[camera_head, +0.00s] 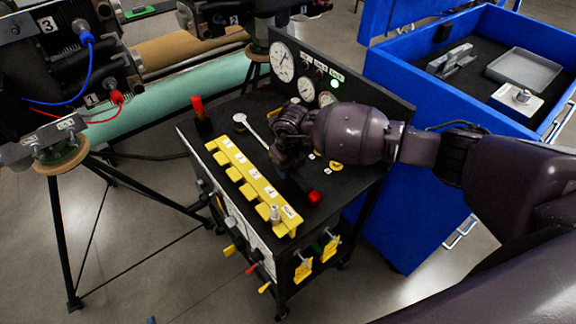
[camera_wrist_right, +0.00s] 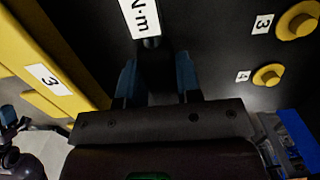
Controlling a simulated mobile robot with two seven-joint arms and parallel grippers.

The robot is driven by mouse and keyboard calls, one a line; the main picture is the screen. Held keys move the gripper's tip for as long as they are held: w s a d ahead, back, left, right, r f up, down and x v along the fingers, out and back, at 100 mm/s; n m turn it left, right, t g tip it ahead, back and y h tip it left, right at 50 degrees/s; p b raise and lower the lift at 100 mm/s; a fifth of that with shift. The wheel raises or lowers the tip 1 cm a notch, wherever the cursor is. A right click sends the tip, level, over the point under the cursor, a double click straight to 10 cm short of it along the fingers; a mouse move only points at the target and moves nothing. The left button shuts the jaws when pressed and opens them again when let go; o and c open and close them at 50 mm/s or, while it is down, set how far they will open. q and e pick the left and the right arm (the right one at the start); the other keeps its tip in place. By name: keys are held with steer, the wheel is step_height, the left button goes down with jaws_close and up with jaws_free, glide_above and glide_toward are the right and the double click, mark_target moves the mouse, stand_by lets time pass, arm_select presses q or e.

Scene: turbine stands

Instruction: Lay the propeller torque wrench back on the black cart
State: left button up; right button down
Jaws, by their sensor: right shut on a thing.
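The propeller torque wrench (camera_head: 254,132) lies over the black top of the black cart (camera_head: 222,132), its silver head toward the back left and a red end toward the front right. My right gripper (camera_head: 287,160) is around the middle of the wrench, low over the cart top, and mostly hidden by my own wrist. In the right wrist view, the blue fingers of my right gripper (camera_wrist_right: 156,78) are shut on the dark wrench, whose white "N·m" label (camera_wrist_right: 141,17) shows beyond them. Whether the wrench touches the cart top is not clear.
A yellow numbered rack (camera_head: 250,183) runs along the cart's left edge. A gauge panel (camera_head: 325,75) stands at its back. An upright red-topped tool (camera_head: 200,112) is at the back left corner. A blue crate (camera_head: 395,95) stands right, turbine stands (camera_head: 60,150) left.

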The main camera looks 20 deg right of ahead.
steer(key=shift+s+f+b, duration=0.2)
steer(key=shift+f+b, duration=0.1)
steer(key=shift+f, duration=0.35)
steer(key=c, duration=1.2)
jaws_free()
steer(key=o, duration=0.4)
steer(key=shift+w+f, duration=0.1)
steer(key=shift+w, duration=0.1)
steer(key=shift+o, duration=0.3)
steer(key=shift+r, duration=0.2)
steer(key=shift+o, duration=0.9)
steer(key=shift+r, duration=0.1)
